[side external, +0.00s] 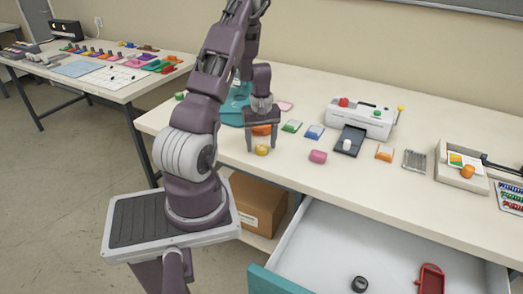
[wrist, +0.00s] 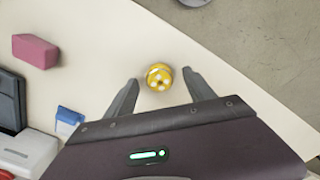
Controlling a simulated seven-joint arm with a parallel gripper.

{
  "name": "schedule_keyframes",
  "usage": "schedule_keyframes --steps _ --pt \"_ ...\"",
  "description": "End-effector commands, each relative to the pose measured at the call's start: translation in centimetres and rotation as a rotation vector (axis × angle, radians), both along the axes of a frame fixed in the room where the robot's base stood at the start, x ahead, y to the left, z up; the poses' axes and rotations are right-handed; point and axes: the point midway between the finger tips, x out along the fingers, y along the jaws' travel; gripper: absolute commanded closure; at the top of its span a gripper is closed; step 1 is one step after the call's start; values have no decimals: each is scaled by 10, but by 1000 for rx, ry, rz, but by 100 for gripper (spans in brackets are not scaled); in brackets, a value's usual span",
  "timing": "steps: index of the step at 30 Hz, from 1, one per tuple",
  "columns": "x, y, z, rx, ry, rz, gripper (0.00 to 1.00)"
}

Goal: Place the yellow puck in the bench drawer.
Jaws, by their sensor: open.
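The yellow puck (wrist: 158,76) rests on the pale bench top in the wrist view, ahead of and between my fingertips. It has white spots on its upper face. In the side external view the yellow puck (side external: 262,150) sits near the bench's front edge, just below my gripper (side external: 261,140). My gripper (wrist: 160,88) is open and empty, its fingers on either side of the puck with gaps showing. The bench drawer (side external: 330,236) is pulled open at the lower right. It holds a black ring (side external: 360,284) and a red-handled item (side external: 430,278).
A pink block (side external: 318,157) lies right of the puck. A cardboard box (side external: 258,204) sits below the bench.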

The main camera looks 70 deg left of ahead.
Motion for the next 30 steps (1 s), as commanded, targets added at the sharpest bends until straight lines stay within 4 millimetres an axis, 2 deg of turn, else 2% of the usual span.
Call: schedule_keyframes --steps 7,8,17,25,30 --pt "0 0 -5 0 -1 0 37" --pt "0 0 -5 0 -1 0 41" --pt "1 0 -5 0 -1 -1 100" --pt "1 0 0 1 -2 -3 100" --pt "2 1 41 7 -5 -5 100"
